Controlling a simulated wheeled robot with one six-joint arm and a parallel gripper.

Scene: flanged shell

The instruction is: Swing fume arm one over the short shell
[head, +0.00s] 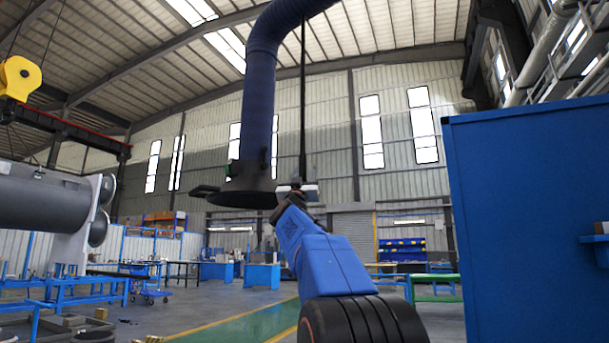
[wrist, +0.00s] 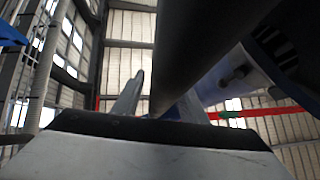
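Fume arm one seems to be the thick blue hose (head: 258,100), hanging from above, with a wide dark hood (head: 243,187) at its lower end. A thin dark upright rod (head: 303,95) hangs just right of the hose. My gripper (head: 297,188) is at the rod's lower end, right of the hood. In the wrist view, a dark bar (wrist: 205,45) runs down to between my two fingers (wrist: 160,100); whether they close on it is unclear. A grey flanged shell (head: 40,203) lies at the left; I cannot tell whether it is the short one.
A tall blue cabinet (head: 530,220) stands close on the right. A yellow hoist block (head: 19,78) hangs at upper left. Blue workbenches (head: 262,274) stand farther back. A green floor lane (head: 235,322) with yellow edges runs clear between them.

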